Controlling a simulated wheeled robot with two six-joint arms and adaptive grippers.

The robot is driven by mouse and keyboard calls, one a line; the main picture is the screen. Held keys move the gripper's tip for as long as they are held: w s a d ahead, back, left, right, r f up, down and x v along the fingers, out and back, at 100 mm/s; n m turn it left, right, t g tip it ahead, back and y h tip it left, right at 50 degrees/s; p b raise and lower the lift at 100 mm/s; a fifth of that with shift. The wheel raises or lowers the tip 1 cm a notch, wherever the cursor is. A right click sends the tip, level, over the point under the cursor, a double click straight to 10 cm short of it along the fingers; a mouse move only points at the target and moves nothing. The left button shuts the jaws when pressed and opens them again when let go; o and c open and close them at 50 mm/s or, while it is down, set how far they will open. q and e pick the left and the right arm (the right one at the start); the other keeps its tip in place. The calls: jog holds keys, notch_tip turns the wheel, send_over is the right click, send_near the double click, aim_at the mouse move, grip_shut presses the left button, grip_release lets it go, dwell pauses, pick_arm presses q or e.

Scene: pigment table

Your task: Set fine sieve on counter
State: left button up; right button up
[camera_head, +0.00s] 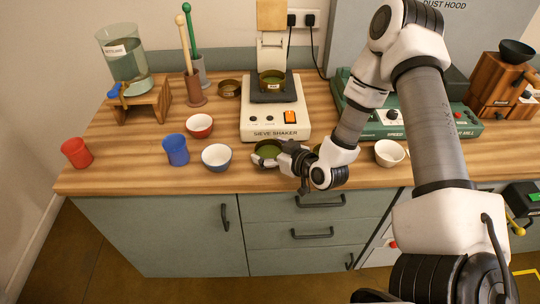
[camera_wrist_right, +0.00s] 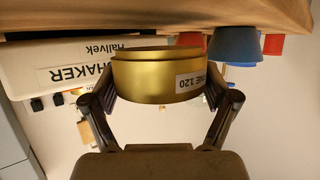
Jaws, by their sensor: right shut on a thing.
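The fine sieve is a round brass ring with a white label ending in "NE 120" (camera_wrist_right: 150,78). My right gripper (camera_wrist_right: 165,100) is shut on it, one finger on each side of its wall. In the head view the sieve (camera_head: 267,152) shows a green inside and is at the counter's front part, just right of a grey-white bowl. The right gripper (camera_head: 286,156) reaches it from the right. I cannot tell whether the sieve's base touches the wooden counter (camera_head: 130,165). My left gripper is not in view.
The sieve shaker (camera_head: 274,122) stands behind, with another sieve (camera_head: 272,79) on it. A grey-white bowl (camera_head: 216,157), a blue cup (camera_head: 175,150) and a red bowl (camera_head: 199,125) stand left. A white bowl (camera_head: 390,152) is right of my arm. The front-left counter is mostly clear.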

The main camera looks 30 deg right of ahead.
jog(key=shift+f, duration=0.85)
jog(key=shift+d+f, duration=0.15)
jog(key=shift+f, duration=0.2)
jog(key=o, duration=1)
jog(key=shift+s, duration=0.1)
